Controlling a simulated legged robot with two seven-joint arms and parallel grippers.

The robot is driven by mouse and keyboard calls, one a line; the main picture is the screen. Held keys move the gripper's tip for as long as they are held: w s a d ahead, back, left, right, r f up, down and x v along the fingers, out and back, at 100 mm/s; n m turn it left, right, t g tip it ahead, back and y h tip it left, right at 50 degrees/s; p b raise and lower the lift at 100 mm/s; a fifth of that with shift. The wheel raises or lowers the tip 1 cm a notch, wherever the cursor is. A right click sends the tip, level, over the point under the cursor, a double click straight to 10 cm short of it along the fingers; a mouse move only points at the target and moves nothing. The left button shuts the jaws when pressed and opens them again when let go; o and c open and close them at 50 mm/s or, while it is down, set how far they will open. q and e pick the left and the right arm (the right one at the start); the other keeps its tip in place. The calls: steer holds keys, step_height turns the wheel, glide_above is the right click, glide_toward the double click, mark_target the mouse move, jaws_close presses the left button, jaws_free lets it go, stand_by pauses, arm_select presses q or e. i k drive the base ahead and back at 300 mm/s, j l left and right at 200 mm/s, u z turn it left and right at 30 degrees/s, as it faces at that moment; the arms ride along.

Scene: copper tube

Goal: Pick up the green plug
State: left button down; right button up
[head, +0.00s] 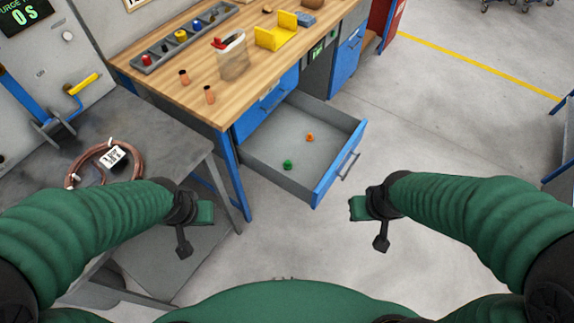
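The green plug (288,165) is a small green piece lying on the floor of the open drawer (265,150), toward its front. My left gripper (196,228) is left of and nearer than the drawer, apart from the plug. My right gripper (366,228) is right of and nearer than the drawer, also apart from the plug. Neither gripper shows anything held. The finger gaps are too small and angled to tell whether they are open.
An orange plug (310,137) lies in the same drawer, behind the green one. The wooden workbench (190,95) stands above the drawer, with a parts tray, copper pieces and a yellow holder (277,35). A grey table (140,125) with coiled copper tube (85,160) is at left.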

mark_target(288, 165)
steer(key=i+l+u, duration=0.15)
steer(key=l, duration=0.2)
steer(key=i+l+u, duration=0.15)
steer(key=l, duration=0.25)
steer(key=l+u, duration=0.15)
steer(key=l, duration=0.25)
steer(key=u, duration=1.2)
steer(key=i, duration=0.05)
